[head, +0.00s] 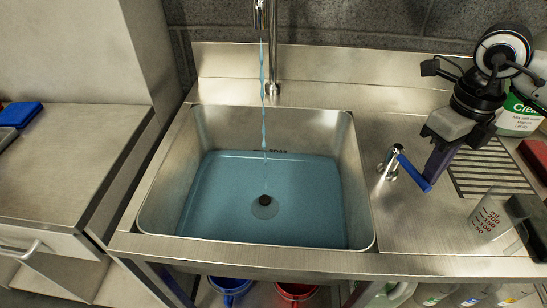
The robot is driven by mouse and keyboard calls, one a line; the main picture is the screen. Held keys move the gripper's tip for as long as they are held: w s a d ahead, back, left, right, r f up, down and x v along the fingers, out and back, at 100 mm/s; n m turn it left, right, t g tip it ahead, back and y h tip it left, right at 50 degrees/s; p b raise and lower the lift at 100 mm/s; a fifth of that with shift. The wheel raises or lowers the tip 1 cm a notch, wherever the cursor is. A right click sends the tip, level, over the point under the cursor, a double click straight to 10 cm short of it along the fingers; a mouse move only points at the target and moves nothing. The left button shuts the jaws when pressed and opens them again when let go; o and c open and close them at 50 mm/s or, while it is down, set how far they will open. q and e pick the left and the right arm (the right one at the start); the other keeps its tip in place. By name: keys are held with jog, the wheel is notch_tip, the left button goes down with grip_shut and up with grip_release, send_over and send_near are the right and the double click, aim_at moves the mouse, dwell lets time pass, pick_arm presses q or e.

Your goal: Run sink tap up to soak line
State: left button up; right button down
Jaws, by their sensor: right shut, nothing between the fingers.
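The steel sink (155,190) holds blue-tinted water (225,205), with a dark drain visible through it. The tap spout (260,18) hangs over the sink, and a thin blue stream (264,90) runs from it into the water. The dark SOAK marking (277,151) is on the back wall, and the water's far edge lies right at it; the lettering is partly unclear. The tap lever (411,172) has a blue handle on a metal base right of the sink. My right gripper (431,180) is shut and empty, close beside the handle's end; contact is unclear. My left gripper is out of view.
A measuring jug (492,212) stands on the right, near a ribbed drainer (490,170). A green-labelled cleaner container (520,115) is behind my right arm. A blue pad (22,114) lies on the left counter. Blue (230,286) and red (295,291) buckets are below the sink.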

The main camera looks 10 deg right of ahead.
jog(key=shift+s+a, duration=0.25)
jog(key=shift+a, duration=1.2)
notch_tip(320, 180, up, 7)
jog(key=p, duration=0.5)
jog(key=shift+d+r+p, duration=0.1)
jog(key=shift+d+p, duration=0.05)
jog(key=shift+p, duration=0.25)
